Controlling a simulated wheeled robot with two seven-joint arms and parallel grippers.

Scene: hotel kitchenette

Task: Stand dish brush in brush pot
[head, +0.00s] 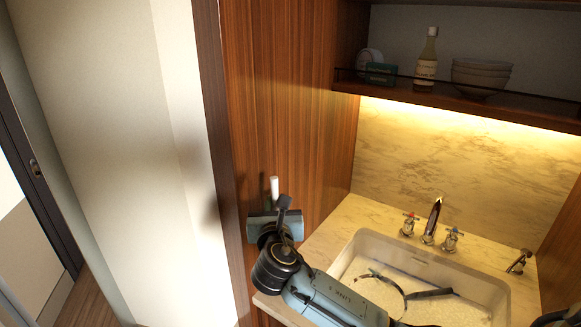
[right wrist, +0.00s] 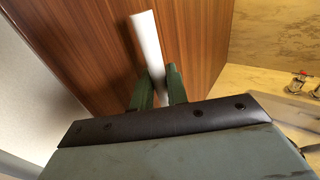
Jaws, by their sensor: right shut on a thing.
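My right gripper (head: 284,208) is in front of the wooden side panel, left of the sink. It is shut on a white stick-like handle, taken as the dish brush (head: 274,187), which points up above the fingers. In the right wrist view the white handle (right wrist: 147,45) passes between the two dark green fingers (right wrist: 157,88) and leans a little to the left. The brush's head is hidden behind the gripper. I cannot make out the brush pot in either view. My left gripper is not in view.
A white sink (head: 362,240) is set in the marble counter (head: 350,213), with thin dark items inside that I cannot identify. A tap (head: 432,220) stands behind it. A shelf (head: 450,97) above holds a bottle (head: 427,62) and stacked bowls (head: 481,75). The wooden panel (head: 290,110) stands close to the gripper.

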